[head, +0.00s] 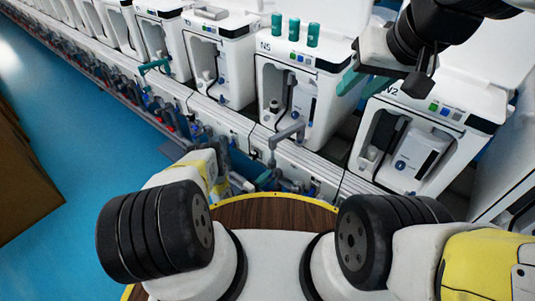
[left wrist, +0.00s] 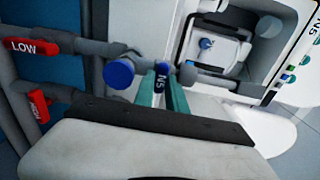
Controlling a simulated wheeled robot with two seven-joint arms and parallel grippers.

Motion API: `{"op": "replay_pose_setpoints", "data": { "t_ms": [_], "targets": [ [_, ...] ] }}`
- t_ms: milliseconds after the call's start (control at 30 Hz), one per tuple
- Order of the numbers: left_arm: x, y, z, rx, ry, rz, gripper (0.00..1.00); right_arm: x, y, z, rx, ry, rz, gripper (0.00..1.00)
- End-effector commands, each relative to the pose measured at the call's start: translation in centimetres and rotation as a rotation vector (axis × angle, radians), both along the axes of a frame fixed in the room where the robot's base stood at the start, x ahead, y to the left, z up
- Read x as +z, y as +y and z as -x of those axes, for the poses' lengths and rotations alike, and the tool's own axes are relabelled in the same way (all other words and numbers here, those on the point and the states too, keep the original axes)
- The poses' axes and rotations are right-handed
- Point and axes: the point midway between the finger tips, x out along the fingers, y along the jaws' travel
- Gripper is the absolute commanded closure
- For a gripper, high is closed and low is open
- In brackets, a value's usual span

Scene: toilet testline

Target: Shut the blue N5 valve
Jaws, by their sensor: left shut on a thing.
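The blue N5 valve handle (left wrist: 160,84), with white N5 lettering, sits between the two teal fingers of my left gripper (left wrist: 162,94) in the left wrist view. The fingers are shut on it, one on each side. In the head view my left gripper (head: 263,178) is low among the grey pipes, below the white unit labelled N5 (head: 300,62); the valve handle is hard to make out there. My right gripper (head: 361,84) is at the upper right in the head view, its teal fingers apart and empty, in front of the units.
Red valve handles labelled LOW (left wrist: 26,46) and another red one (left wrist: 38,106) are on pipes at the left. A round blue knob (left wrist: 118,73) is close beside my left fingers. Unit N2 (head: 430,130) stands at the right. Blue floor (head: 90,150) is open at the left.

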Motion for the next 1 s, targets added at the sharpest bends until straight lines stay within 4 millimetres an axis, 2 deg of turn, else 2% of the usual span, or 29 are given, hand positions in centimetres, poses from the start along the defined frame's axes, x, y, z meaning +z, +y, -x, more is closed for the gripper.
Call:
{"op": "replay_pose_setpoints", "data": {
  "t_ms": [200, 233, 333, 667, 767, 1000],
  "targets": [
    [-0.2, 0.1, 0.1, 0.001, 0.003, -0.002, 1.00, 0.0, 0.0, 0.0, 0.000, 0.000, 0.000, 0.64],
    [-0.2, 0.1, 0.1, 0.001, 0.003, -0.002, 0.80, 0.0, 0.0, 0.0, 0.000, 0.000, 0.000, 0.64],
    [-0.1, 0.1, 0.1, 0.001, 0.002, -0.002, 0.62, 0.0, 0.0, 0.0, 0.000, 0.000, 0.000, 0.64],
    [-0.1, 0.1, 0.2, 0.000, 0.002, 0.000, 0.62, 0.0, 0.0, 0.0, 0.000, 0.000, 0.000, 0.64],
    [-0.1, 0.7, 0.9, 0.001, 0.002, 0.000, 0.62, 0.0, 0.0, 0.0, 0.000, 0.000, 0.000, 0.64],
    [-0.1, 3.1, 4.2, 0.002, 0.004, -0.001, 0.62, 0.0, 0.0, 0.0, 0.000, 0.000, 0.000, 0.64]
  ]
}}
